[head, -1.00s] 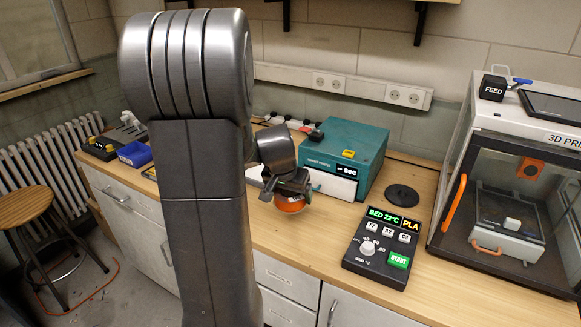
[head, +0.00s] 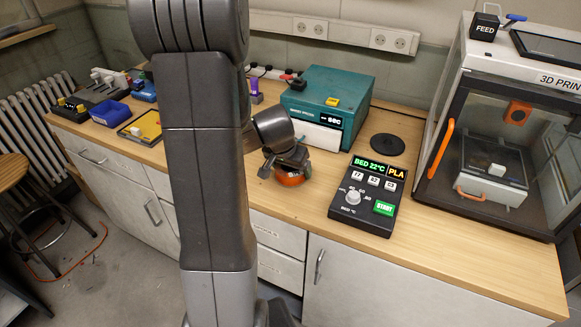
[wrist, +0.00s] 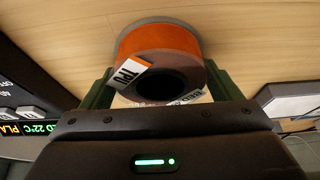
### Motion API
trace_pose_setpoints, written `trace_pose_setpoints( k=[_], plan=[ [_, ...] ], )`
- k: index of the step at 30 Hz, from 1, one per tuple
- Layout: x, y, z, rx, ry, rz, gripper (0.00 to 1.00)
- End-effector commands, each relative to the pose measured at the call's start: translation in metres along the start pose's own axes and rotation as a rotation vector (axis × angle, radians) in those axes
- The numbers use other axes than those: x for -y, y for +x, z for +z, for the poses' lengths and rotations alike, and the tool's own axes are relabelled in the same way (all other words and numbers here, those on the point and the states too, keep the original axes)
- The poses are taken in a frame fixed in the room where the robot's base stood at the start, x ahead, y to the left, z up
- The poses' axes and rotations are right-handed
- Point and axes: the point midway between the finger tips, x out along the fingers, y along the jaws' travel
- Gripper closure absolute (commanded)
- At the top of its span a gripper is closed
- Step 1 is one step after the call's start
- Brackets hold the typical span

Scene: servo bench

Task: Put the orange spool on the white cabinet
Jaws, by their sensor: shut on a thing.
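The orange spool (head: 291,180) is small in the head view, under my gripper (head: 287,169), near the bench's front edge. The wrist view shows the spool (wrist: 158,45) with an orange band, grey rims, a dark hub hole and a white TPU label. My gripper (wrist: 158,88) is shut on it, with a green finger on each side. I cannot tell whether the spool touches the wood. White cabinet fronts (head: 375,275) with handles show under the wooden bench top; no separate white cabinet stands out. My arm hides part of the bench.
A black control box (head: 367,196) stands right of the spool. A teal box (head: 325,105) stands behind. A 3D printer (head: 505,120) is at the right. A flat black disc (head: 387,145), a blue bin (head: 110,113) and a yellow tray (head: 146,127) also show. The front right bench top is clear.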

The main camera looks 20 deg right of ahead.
Motion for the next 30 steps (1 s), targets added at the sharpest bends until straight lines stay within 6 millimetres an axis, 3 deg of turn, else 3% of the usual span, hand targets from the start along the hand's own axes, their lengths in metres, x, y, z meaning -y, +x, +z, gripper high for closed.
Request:
trace_pose_setpoints(
  k=[10,11,13,23,30],
  plan=[
    [0.000,0.003,0.001,-0.002,0.000,-0.001,0.48],
    [0.000,0.003,0.001,-0.001,0.000,0.000,0.12],
    [0.000,0.002,0.001,0.000,0.000,0.000,0.00],
    [0.000,-0.002,-0.001,0.000,0.000,0.000,0.00],
    [0.001,-0.037,-0.002,-0.005,-0.001,-0.003,0.00]
  ],
)
